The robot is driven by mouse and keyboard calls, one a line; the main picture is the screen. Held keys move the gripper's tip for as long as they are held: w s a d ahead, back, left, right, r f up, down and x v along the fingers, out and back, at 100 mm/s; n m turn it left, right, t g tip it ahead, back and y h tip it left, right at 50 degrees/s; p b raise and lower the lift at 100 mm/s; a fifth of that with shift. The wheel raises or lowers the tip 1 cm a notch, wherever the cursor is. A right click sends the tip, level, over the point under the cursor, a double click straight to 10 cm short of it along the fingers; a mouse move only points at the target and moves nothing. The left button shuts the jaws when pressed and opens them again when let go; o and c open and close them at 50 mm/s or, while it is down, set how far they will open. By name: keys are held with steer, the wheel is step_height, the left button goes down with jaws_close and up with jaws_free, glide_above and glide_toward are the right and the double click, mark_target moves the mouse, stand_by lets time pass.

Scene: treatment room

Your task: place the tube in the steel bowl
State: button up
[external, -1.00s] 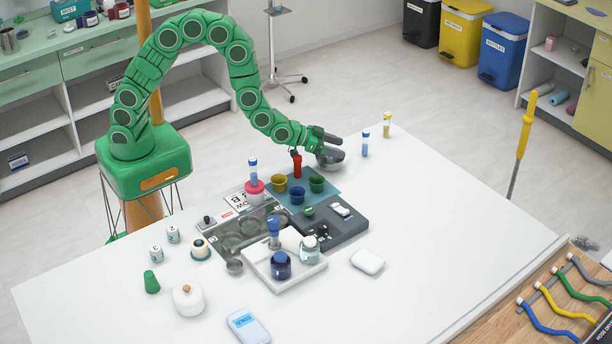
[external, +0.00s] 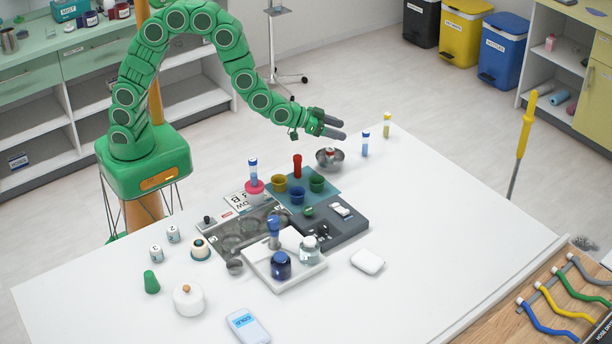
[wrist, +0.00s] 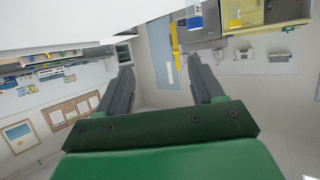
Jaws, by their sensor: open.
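The steel bowl (external: 321,160) stands on the white table toward its far edge. Something small and reddish shows inside the bowl, too small to make out clearly. My gripper (external: 340,129) is above the bowl, its fingers apart and pointing right. In the wrist view my gripper (wrist: 160,75) is open with nothing between its fingers. A blue-capped tube (external: 365,144) and a yellow-capped tube (external: 387,126) stand upright right of the bowl. Another blue-capped tube (external: 253,172) stands in a pink holder (external: 254,187). The frames do not show which tube is meant.
A red upright object (external: 297,166) stands left of the bowl, behind coloured cups on a teal mat (external: 327,192). A grey device (external: 345,228) and a white tray (external: 290,285) with jars are nearer the front. The table's right side is mostly clear.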

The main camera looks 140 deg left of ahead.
stand_by(0.3)
steer(key=w+d+r+m+h, duration=0.2)
steer(key=w+d+h, duration=0.1)
steer(key=d, duration=0.6)
steer(key=w+d+r+m+h, duration=0.1)
steer(key=w+d+h, duration=0.15)
steer(key=d, duration=0.55)
steer(key=s+d+r+m+g+h, duration=0.1)
steer(key=s+d+r+m+h, duration=0.1)
steer(key=d, duration=0.8)
steer(key=s+d+r+m+h, duration=0.1)
steer(key=s+d+h, duration=0.1)
steer(key=d, duration=0.8)
steer(key=s+d+r+m+g+h, duration=0.2)
steer(key=s+d+r+m+g, duration=0.15)
steer(key=s+d, duration=1)
steer(key=s+d+r+m+g, duration=0.1)
steer(key=s+d+g, duration=0.1)
steer(key=s, duration=0.6)
steer(key=s+d+r+g, duration=0.1)
steer(key=s+d+g, duration=0.1)
steer(key=s, duration=0.7)
steer(key=shift+s+r+m+g, duration=0.25)
steer(key=shift+m+g, duration=0.1)
steer(key=shift+g, duration=0.1)
